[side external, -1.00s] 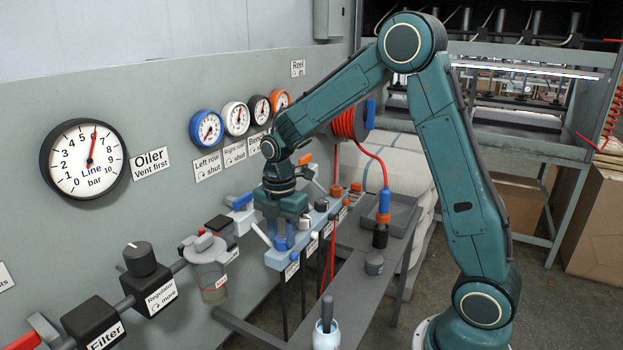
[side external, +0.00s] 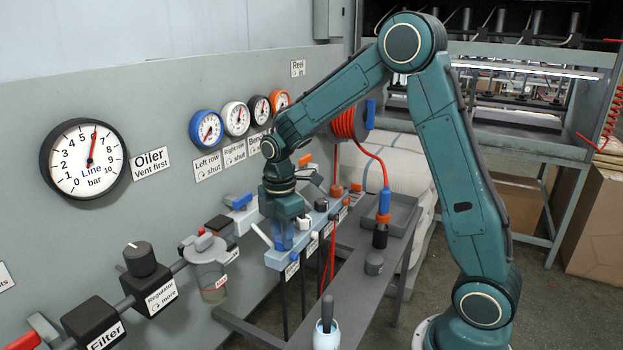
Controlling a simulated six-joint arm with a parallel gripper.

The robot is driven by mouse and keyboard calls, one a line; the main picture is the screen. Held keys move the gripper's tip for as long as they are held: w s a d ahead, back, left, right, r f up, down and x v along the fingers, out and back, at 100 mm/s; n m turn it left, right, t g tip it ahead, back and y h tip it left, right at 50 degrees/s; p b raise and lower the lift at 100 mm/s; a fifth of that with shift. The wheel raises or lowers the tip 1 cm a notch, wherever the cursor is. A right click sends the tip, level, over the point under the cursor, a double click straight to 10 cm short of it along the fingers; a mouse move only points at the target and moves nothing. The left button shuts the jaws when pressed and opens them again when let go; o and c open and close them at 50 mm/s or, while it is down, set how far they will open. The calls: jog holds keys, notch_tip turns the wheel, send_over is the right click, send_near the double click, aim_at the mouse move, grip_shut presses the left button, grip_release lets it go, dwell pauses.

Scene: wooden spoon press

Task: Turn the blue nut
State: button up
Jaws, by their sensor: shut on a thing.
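The blue nut (side external: 280,243) is on the left end of the light blue-grey manifold block, in front of the grey panel. My gripper (side external: 283,234) points down over it and is shut on it. The jaws cover most of the nut, so its faces and exact angle are hidden. The manifold (side external: 273,260) carries several small black and orange fittings to the right of my gripper.
A pale lever (side external: 260,234) stands close to the left of my jaws. Black and red hoses (side external: 325,262) hang below the manifold. A grey bench (side external: 345,285) lies in front, with a tray (side external: 402,215).

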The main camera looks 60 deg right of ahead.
jog(key=m, duration=0.4)
jog(key=shift+m, duration=2.3)
jog(key=o, duration=0.7)
jog(key=shift+r, duration=0.15)
notch_tip(320, 180, up, 14)
jog(key=shift+f, duration=0.2)
